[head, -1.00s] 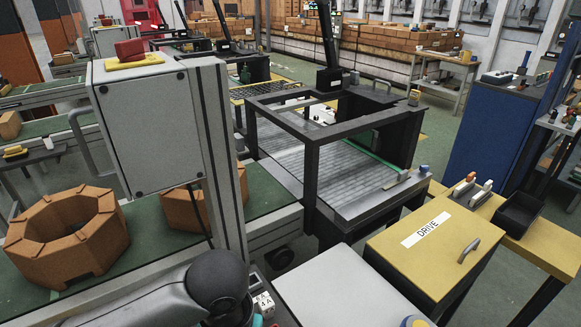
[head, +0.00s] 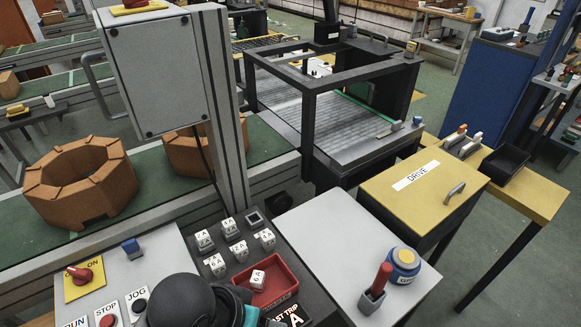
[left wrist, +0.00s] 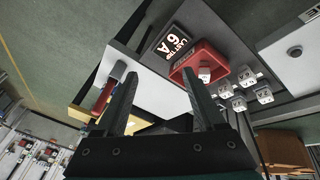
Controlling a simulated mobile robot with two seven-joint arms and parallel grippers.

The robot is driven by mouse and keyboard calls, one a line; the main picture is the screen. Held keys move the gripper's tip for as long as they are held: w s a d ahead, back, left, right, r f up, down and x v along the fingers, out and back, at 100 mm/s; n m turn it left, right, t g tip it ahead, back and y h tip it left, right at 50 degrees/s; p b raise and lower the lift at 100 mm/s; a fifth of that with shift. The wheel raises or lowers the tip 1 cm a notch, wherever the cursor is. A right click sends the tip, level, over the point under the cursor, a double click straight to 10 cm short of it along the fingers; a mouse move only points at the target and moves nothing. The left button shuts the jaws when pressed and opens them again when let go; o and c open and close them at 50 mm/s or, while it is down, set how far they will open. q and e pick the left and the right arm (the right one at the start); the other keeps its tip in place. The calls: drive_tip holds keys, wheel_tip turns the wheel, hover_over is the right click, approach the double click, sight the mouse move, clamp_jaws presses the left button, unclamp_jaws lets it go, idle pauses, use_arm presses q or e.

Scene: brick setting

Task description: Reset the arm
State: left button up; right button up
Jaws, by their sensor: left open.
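My left gripper (left wrist: 160,100) is open in the left wrist view, with its two dark fingers spread apart and nothing visible between them. A red tray (left wrist: 190,52) with one white block (left wrist: 205,73) in it lies beyond the fingertips. In the head view, a dark rounded part of my arm covers the bottom edge, beside the red tray (head: 284,289) and its white block (head: 258,279). The left gripper's fingers cannot be made out there. My right gripper is in neither view.
Several white labelled blocks (head: 238,249) stand on the dark panel behind the tray. A red knob (head: 80,275) and STOP button (head: 108,320) are at left. A red-handled tool (head: 377,285) and blue-yellow round container (head: 402,265) stand on the grey top at right. A metal post (head: 222,110) rises behind.

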use_arm(q)
drive_tip(key=s+a+f+n+y, duration=0.1)
drive_tip(key=s+a+f+y, duration=0.15)
drive_tip(key=a, duration=0.35)
drive_tip(key=s+a+f+y, duration=0.1)
drive_tip(key=s+a, duration=0.3)
drive_tip(key=a, duration=0.1)
wheel_tip(320, 180, down, 29)
drive_tip(key=s+b, duration=0.2)
drive_tip(key=b, duration=0.4)
drive_tip(key=s+a+f+g+b, duration=0.2)
drive_tip(key=s+f+b, duration=0.3)
drive_tip(key=s+f, duration=1)
wheel_tip(320, 180, down, 3)
drive_tip(key=shift+a, duration=0.3)
